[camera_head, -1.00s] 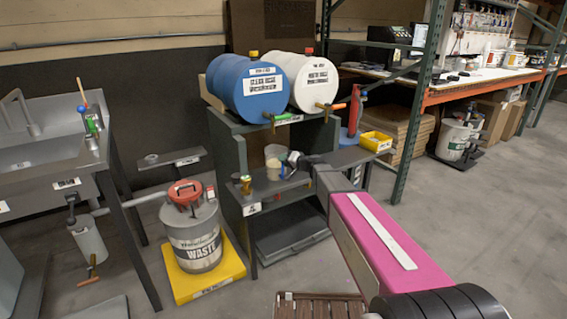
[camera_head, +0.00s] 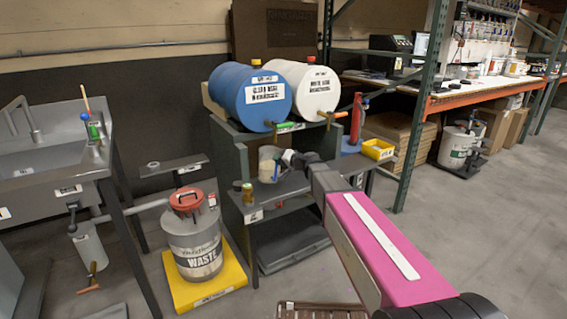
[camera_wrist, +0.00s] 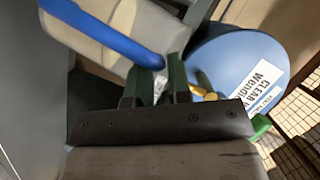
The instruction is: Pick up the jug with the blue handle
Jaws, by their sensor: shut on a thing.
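The jug (camera_head: 266,166) is pale and translucent. In the head view it is at the front of the dark shelf below the drums, partly hidden by my gripper (camera_head: 284,157). I cannot tell for sure whether its base clears the shelf. In the wrist view the jug (camera_wrist: 165,32) fills the upper left, with its blue handle (camera_wrist: 105,30) running down to my gripper (camera_wrist: 162,82). My gripper is shut on the handle, with the green-tipped fingers around its lower end.
A blue drum (camera_head: 245,98) and a white drum (camera_head: 312,90) lie above, with taps overhanging the shelf (camera_head: 290,186). A waste container (camera_head: 195,245) stands below left. The floor at right is open.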

